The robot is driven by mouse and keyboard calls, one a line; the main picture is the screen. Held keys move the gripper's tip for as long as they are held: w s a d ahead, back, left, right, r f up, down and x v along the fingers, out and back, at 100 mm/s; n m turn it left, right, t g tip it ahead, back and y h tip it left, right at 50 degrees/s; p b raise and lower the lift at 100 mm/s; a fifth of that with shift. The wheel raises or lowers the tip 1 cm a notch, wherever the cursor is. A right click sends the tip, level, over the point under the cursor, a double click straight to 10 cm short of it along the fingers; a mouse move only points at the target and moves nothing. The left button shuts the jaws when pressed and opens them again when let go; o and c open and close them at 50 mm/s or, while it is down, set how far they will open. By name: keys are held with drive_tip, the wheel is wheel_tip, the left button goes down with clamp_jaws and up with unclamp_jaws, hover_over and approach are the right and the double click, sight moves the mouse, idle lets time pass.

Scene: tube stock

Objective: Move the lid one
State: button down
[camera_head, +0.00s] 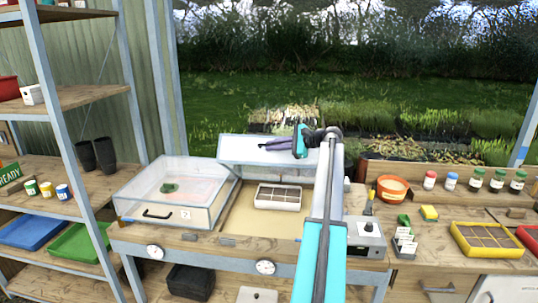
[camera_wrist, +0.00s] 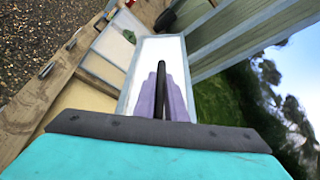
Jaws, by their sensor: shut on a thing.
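A clear lid (camera_head: 240,153) with a pale frame stands raised and tilted at the back of the open right-hand bed (camera_head: 235,218) of the wooden bench. It also shows in the wrist view (camera_wrist: 143,55). My gripper (camera_head: 268,145) is at the lid's upper part, its purple fingers pointing left. In the wrist view my gripper (camera_wrist: 161,72) is shut, with a black bar, seemingly the lid's handle, between the fingers. A second clear lid (camera_head: 205,170) with a black handle (camera_head: 157,214) covers the left bed, lying shut.
A white cell tray (camera_head: 278,196) sits in the open bed. A grey box with a knob (camera_head: 366,238) stands right of the bed. Farther right are a terracotta pot (camera_head: 391,190), several bottles and a yellow tray (camera_head: 487,240). A shelf rack (camera_head: 75,95) stands at left.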

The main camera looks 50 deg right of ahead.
drive_tip(key=shift+w+d+r, duration=0.2)
drive_tip(key=shift+d+r, duration=0.25)
drive_tip(key=shift+w+d+r, duration=0.2)
drive_tip(key=shift+d+r, duration=0.2)
drive_tip(key=c, duration=1.8)
unclamp_jaws()
drive_tip(key=shift+s+d, duration=0.15)
drive_tip(key=shift+s, duration=0.55)
drive_tip(key=b+v, duration=0.4)
drive_tip(key=v, duration=0.8)
drive_tip(key=shift+r, duration=0.25)
drive_tip(key=shift+s+f, duration=0.1)
drive_tip(key=shift+s, duration=0.1)
